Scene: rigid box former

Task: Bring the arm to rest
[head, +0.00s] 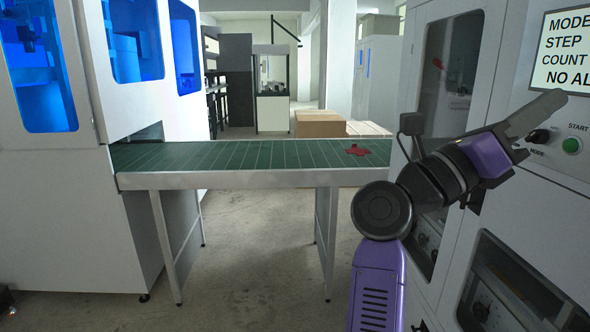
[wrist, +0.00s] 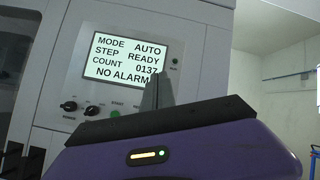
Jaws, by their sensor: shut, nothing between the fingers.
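My arm rises at the right of the head view, with its purple and dark grey links bent toward the machine's control panel. My gripper (head: 550,103) is shut and empty, pointing up and to the right in front of the panel. In the wrist view the closed fingers (wrist: 157,92) stand up before the lower right part of the display (wrist: 125,62). The display reads MODE AUTO, STEP READY, COUNT 0137, NO ALARM. I cannot tell whether the fingers touch the panel.
A green START button (head: 571,146) and a black MODE knob (head: 538,136) sit close to my gripper. A green conveyor (head: 230,155) spans between the two machines, with a red piece (head: 357,150) on it. A cardboard box (head: 320,124) stands behind. Floor is clear in front.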

